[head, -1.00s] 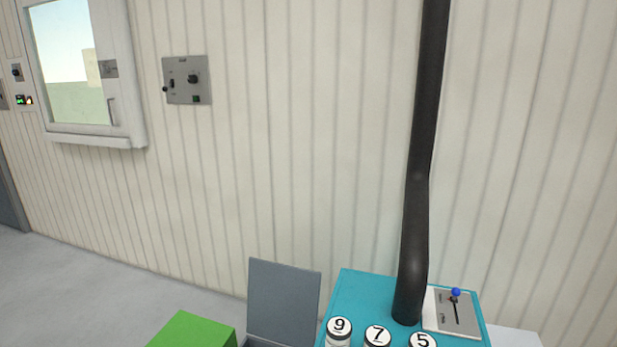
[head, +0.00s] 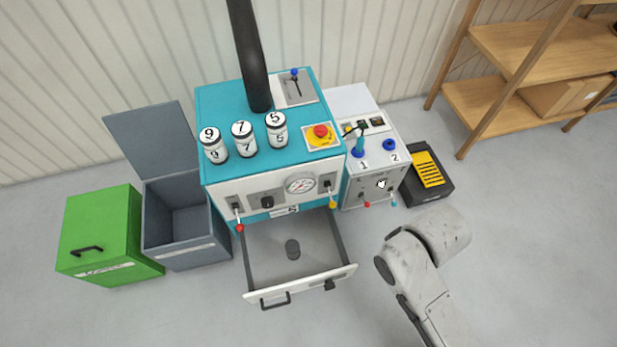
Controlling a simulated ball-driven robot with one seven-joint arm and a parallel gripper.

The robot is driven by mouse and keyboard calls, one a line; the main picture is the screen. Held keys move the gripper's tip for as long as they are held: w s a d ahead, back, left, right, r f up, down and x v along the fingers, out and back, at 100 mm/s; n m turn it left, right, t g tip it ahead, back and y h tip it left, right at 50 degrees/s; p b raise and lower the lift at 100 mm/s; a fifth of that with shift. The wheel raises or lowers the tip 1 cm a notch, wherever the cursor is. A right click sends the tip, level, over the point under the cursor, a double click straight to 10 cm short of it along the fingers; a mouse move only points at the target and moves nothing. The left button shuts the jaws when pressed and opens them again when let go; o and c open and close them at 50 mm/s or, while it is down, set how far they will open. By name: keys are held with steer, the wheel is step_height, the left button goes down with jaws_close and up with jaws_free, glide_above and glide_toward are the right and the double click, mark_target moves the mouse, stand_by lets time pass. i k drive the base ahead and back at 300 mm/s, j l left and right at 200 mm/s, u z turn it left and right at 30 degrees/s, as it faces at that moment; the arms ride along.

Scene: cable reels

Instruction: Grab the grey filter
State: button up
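Part of my arm shows at the lower right, to the right of the drawer. My gripper cannot be made out in the head view.
Numbered canisters (head: 243,139) and a red button (head: 320,131) are on the machine. Left stand an open grey bin (head: 190,255) and a green box (head: 105,235). Right are a white unit (head: 375,185), a black-and-yellow crate (head: 440,195) and a wooden shelf (head: 530,50). Floor in front is clear.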

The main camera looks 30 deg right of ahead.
mark_target(292, 247)
steer(key=k+j, duration=0.2)
steer(key=k, duration=0.35)
steer(key=k+j+z, duration=0.1)
steer(key=k, duration=0.5)
steer(key=i+j+z, duration=0.5)
steer(key=i+j, duration=0.95)
